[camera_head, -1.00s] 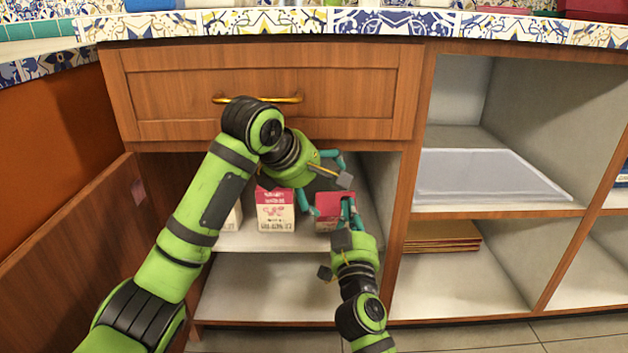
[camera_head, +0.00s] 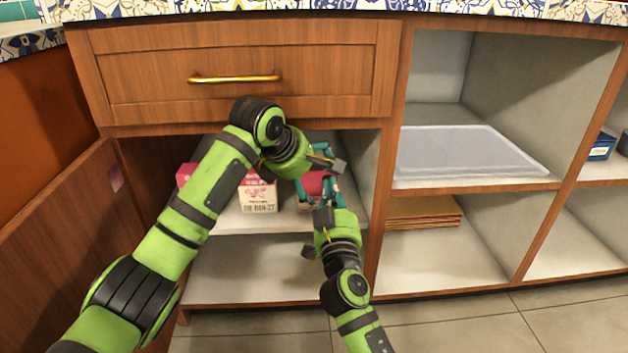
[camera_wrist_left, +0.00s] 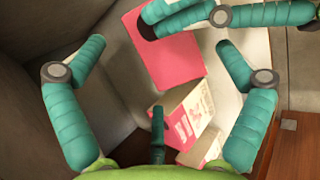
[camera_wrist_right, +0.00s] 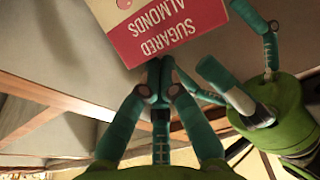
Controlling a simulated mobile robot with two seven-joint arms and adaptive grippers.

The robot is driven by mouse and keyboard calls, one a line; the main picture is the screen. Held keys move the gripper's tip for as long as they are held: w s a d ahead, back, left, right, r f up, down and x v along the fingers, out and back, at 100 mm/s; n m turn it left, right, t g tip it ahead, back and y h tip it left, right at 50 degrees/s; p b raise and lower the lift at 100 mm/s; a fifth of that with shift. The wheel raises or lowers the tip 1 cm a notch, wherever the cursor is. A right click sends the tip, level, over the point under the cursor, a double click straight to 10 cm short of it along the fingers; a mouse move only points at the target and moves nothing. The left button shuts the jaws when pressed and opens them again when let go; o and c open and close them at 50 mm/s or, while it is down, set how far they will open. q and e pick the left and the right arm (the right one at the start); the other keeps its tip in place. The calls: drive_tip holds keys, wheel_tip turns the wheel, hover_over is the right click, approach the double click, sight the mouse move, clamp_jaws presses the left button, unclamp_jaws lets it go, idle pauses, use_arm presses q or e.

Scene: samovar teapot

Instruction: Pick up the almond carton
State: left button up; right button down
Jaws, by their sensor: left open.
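The almond carton, red and white, stands on the cabinet shelf below the drawer in the head view (camera_head: 317,183), partly hidden by both grippers. Its "SUGARED ALMONDS" face fills the top of the right wrist view (camera_wrist_right: 165,30). Its pink-red top shows in the left wrist view (camera_wrist_left: 168,62). My left gripper (camera_head: 325,162) is open above and behind the carton, its fingers spread around the view of the top (camera_wrist_left: 150,75). My right gripper (camera_head: 324,190) is at the carton's front; its fingers are together at the carton's lower edge (camera_wrist_right: 158,75), not around it.
Another pink-and-white carton (camera_head: 258,196) stands just left, and a further red one (camera_head: 186,173) is partly behind my left arm. The drawer (camera_head: 235,75) is shut above; the cabinet door (camera_head: 65,240) is open at left. A divider (camera_head: 383,170) bounds the right side.

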sight(312, 178)
use_arm(q)
drive_tip(key=shift+x, duration=2.55)
use_arm(e)
drive_tip(key=shift+d+f, duration=0.1)
drive_tip(key=shift+f, duration=0.4)
use_arm(q)
drive_tip(key=c, duration=1.4)
drive_tip(key=shift+f, duration=0.2)
use_arm(e)
drive_tip(key=shift+w+r, duration=0.1)
drive_tip(key=shift+r, duration=0.7)
